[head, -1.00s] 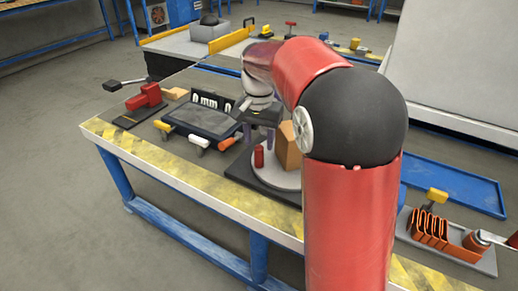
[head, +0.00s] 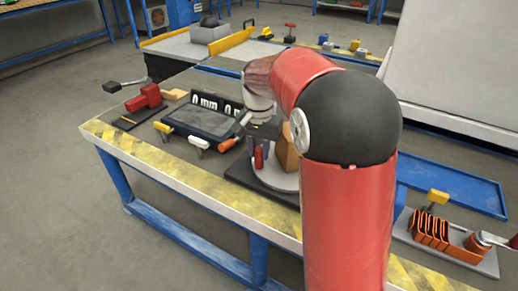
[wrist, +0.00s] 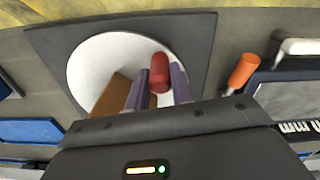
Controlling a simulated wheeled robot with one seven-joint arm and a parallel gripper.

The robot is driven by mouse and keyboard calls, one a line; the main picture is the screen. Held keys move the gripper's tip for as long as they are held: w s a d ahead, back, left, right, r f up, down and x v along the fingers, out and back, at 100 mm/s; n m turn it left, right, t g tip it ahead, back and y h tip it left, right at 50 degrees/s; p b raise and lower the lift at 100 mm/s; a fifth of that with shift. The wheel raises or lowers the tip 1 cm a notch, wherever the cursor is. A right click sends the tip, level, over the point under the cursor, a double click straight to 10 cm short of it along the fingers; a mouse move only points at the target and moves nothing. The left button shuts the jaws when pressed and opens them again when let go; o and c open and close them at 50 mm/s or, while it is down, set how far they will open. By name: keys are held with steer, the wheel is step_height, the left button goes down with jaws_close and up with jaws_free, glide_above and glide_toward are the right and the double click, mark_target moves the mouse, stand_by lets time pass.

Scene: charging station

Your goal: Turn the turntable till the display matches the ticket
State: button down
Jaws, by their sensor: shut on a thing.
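The white round turntable (head: 283,184) lies on a dark square base (head: 238,172) near the front edge of the bench. A red upright peg (head: 259,157) and a brown block (head: 288,150) stand on it. My gripper (wrist: 160,84) has its purple fingers on either side of the red peg (wrist: 160,72) and is shut on it. The brown block (wrist: 108,96) is beside the fingers in the wrist view. A black display panel (head: 217,106) shows white characters like "0 mm 0", partly hidden by my arm. I cannot make out a ticket.
A dark flat screen or tray (head: 200,121) with white- and orange-handled pieces lies left of the turntable. A red clamp-like piece (head: 146,97) is farther left. A blue tray (head: 460,187) and an orange ribbed part (head: 430,233) are on the right.

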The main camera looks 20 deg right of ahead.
mark_target(294, 185)
steer(key=shift+s, duration=0.15)
